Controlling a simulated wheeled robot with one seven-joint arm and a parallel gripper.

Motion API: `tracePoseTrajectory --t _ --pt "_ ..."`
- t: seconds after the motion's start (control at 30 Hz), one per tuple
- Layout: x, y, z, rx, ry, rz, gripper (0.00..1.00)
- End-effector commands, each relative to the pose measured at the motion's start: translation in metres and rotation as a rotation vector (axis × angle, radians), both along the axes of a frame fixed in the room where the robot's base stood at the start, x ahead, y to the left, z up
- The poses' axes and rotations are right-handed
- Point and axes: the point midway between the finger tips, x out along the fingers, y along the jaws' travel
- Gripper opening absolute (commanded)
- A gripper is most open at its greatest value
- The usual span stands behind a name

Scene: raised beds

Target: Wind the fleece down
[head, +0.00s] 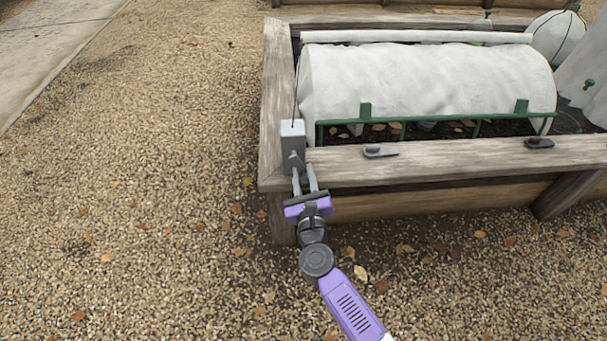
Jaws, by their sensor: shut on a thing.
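The white fleece (420,82) lies arched over the raised bed, with a rolled white bar (415,37) along its far top edge. Its near lower edge hangs above the soil, with a gap behind a green rail (430,119). A grey winder box (292,143) stands at the bed's near left corner, with a thin cord rising from it. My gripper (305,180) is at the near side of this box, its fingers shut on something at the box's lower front. The fingers and the box hide most of the gripped part, probably a handle or crank.
The wooden bed (275,95) has a broad near edge carrying two dark cleats (380,152) (539,143). A white wrapped round thing (557,38) and another white cover (585,75) stand at right. Open gravel (130,190) lies left and in front.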

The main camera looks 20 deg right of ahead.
Motion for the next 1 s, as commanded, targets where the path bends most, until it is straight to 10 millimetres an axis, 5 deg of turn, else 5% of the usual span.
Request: tracePoseTrajectory --t 0.47,1.0 --pt "-0.002 -0.003 0.006 -0.109 0.037 0.004 0.00" --pt "-0.008 -0.021 0.027 -0.572 0.188 0.004 0.00"
